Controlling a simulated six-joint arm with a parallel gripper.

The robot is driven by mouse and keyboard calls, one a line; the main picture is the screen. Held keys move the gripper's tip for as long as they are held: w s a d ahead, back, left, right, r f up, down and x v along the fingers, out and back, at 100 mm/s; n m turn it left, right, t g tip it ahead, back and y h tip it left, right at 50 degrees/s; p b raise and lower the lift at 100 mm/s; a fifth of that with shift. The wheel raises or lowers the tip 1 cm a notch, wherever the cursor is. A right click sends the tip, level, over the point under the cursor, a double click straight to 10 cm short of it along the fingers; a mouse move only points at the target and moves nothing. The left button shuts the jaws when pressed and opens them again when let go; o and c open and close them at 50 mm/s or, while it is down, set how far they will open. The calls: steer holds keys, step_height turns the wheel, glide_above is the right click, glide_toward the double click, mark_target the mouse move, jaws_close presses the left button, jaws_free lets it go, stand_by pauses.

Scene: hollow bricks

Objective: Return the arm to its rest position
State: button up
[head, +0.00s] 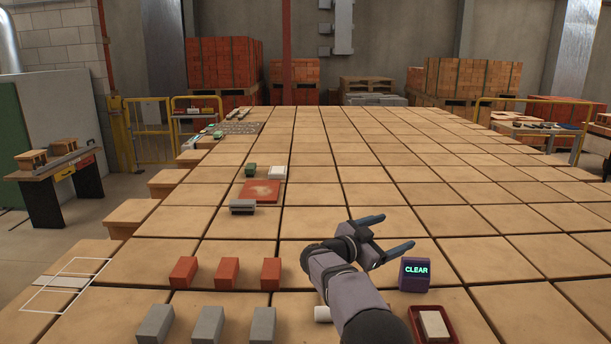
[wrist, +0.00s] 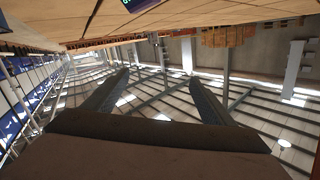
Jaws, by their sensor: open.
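My gripper (head: 388,236) is open and empty, held above the tiled surface (head: 330,215) right of the middle in the head view. Its two dark fingers point up and to the right, spread apart. In the wrist view my gripper (wrist: 160,92) shows both fingers with a wide gap and nothing between them. Behind them are the roof beams and windows, with the tiled surface along the top edge, so the wrist camera looks away from the tiles.
A purple box reading CLEAR (head: 415,275) stands just right of my gripper. A red tray (head: 416,328) holds a pale block. Red bricks (head: 228,273) and grey bricks (head: 208,324) stand at front left. A red plate (head: 260,194) with blocks around it lies farther back. The right side is clear.

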steer(key=a+r+n+t+y+p, duration=0.2)
steer(key=a+n+t+y, duration=0.3)
steer(key=a+n+y, duration=0.4)
steer(key=s+a+f+n+g+y, duration=0.35)
steer(key=s+f+y, duration=0.35)
steer(key=s, duration=0.4)
steer(key=s+d+f+g+p, duration=0.1)
steer(key=s+f+g, duration=0.2)
steer(key=s, duration=0.8)
steer(key=s+d+f+n+g+h, duration=0.1)
steer(key=s+f+g, duration=0.3)
steer(key=s, duration=0.8)
steer(key=s+d+f+g+h+p, duration=0.1)
steer(key=s+f+g, duration=0.3)
steer(key=s, duration=0.8)
steer(key=shift+s+d+f+n+p, duration=0.15)
steer(key=shift+d+f+n+p, duration=0.2)
steer(key=shift+d, duration=0.4)
steer(key=shift+g, duration=0.25)
